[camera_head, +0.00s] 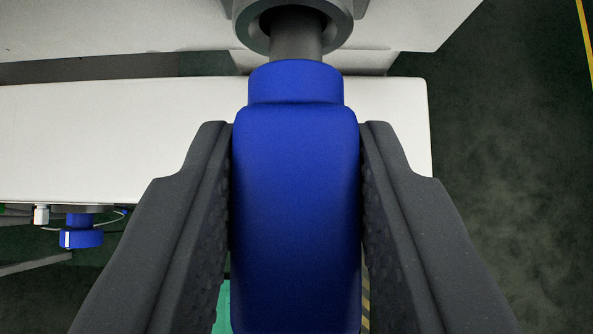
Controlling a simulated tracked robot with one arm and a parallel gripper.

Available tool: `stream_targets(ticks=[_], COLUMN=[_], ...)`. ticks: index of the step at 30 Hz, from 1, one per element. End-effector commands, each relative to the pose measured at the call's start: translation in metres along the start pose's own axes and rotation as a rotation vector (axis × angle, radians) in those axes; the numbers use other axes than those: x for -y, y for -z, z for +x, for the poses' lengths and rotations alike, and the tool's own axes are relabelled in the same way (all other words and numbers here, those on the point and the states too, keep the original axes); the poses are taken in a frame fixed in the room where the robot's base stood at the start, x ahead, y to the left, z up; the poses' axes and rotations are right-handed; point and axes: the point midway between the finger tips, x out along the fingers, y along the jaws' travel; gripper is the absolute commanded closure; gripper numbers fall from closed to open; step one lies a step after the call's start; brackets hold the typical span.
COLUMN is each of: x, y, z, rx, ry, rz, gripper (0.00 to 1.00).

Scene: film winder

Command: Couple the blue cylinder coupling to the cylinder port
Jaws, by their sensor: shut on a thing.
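The blue cylinder coupling (296,190) fills the middle of the view. My gripper (297,140) is shut on it, with one dark ribbed finger against each side. The coupling's narrower blue collar points to the top of the picture. A grey shaft (296,40) shows between this collar and a round grey ring (333,30), which looks like the cylinder port. The shaft and the collar line up with the ring's middle. I cannot tell how firmly the collar and shaft are joined. The coupling's lower end runs out of the picture.
A white machine panel (120,125) lies behind the gripper, with another white panel (420,25) at the top. At the left, a blue fitting (82,238) with thin cables hangs under the panel. Dark green floor (500,150) is clear at the right.

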Motion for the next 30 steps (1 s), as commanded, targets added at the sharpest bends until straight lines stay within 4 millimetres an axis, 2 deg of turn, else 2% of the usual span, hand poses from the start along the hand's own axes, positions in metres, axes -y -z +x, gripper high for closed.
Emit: stream_targets(ticks=[10, 30], x=[0.0010, 0.0015], y=[0.0075, 0.0076], z=[0.0061, 0.0070], rx=[-0.001, -0.001], ry=[0.001, 0.001], rz=[-0.001, -0.001], gripper=[0.95, 0.95])
